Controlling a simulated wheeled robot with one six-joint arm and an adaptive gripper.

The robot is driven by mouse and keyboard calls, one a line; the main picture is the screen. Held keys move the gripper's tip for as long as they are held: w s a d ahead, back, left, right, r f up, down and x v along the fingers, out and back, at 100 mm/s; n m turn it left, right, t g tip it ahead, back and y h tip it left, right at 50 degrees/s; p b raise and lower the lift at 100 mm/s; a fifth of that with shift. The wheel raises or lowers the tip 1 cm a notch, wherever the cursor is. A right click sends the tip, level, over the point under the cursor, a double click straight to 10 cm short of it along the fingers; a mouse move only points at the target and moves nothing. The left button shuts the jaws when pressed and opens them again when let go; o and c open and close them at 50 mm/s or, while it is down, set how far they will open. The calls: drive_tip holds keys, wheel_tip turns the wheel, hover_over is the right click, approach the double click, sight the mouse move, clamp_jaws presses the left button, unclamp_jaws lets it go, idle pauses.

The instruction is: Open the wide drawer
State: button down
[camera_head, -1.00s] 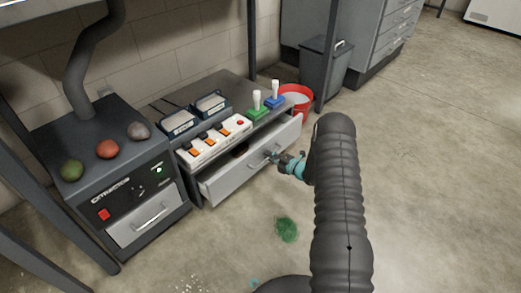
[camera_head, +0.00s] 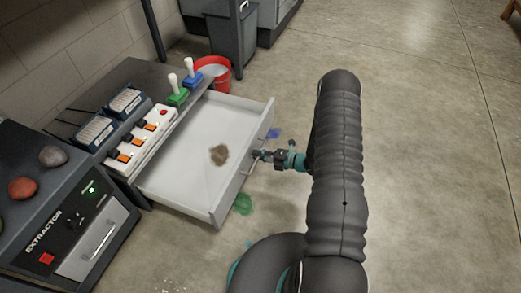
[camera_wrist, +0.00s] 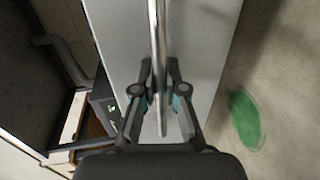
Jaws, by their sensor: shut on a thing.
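The wide drawer (camera_head: 190,172) is pulled well out of the low grey cabinet in the head view. Its pale inside shows, with a brown patch or lump (camera_head: 219,155) on its floor. My gripper (camera_head: 258,155) is at the handle on the drawer's front. In the wrist view my gripper (camera_wrist: 160,90) has a finger on each side of the metal bar handle (camera_wrist: 158,40) and is shut on it. The drawer's white front (camera_wrist: 205,50) lies behind the handle.
The extractor box (camera_head: 60,225), with its own handle, stands at the left. On the cabinet top are a white switch strip (camera_head: 142,140), a green-based lever (camera_head: 177,95) and a blue-based lever (camera_head: 192,78). A red bucket (camera_head: 220,84) stands behind. Floor on the right is clear.

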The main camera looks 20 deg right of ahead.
drive_tip(key=shift+d, duration=0.25)
drive_tip(key=c, duration=1.2)
unclamp_jaws()
drive_tip(key=v, duration=1.2)
